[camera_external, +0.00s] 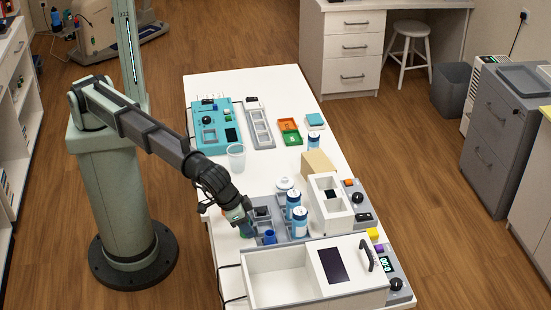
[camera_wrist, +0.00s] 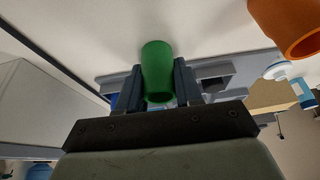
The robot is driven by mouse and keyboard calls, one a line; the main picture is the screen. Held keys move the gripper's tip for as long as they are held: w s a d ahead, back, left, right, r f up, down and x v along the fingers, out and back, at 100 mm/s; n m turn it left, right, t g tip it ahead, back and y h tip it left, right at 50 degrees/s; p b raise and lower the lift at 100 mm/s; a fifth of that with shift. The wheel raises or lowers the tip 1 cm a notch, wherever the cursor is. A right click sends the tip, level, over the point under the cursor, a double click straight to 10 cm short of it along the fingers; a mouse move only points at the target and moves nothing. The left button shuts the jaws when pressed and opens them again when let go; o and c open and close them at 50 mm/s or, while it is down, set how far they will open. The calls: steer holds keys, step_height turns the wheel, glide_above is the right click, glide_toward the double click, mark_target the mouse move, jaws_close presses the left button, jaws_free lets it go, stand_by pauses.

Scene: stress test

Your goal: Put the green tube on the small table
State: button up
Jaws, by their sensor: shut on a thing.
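My gripper (camera_wrist: 157,82) is shut on the green tube (camera_wrist: 157,65), which sits between the two dark fingers in the wrist view. In the external view my gripper (camera_external: 246,227) is low over the left edge of the long white table (camera_external: 280,85), beside a grey rack (camera_external: 289,228). The tube is mostly hidden by the gripper there, and I cannot tell whether it touches the rack or table. An orange tube (camera_wrist: 290,25) shows at the upper right of the wrist view, apart from my fingers. I cannot tell which surface is the small table.
A blue tube (camera_external: 269,237) stands close to my gripper. Blue-and-white bottles (camera_external: 300,222) stand right of it. A white box-like device (camera_external: 277,277) fills the front. A clear cup (camera_external: 236,156) and a teal device (camera_external: 212,132) are behind. A white stool (camera_external: 410,45) stands on the floor.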

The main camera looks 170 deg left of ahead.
steer(key=o, duration=1.1)
steer(key=shift+f, duration=0.1)
steer(key=v, duration=1.2)
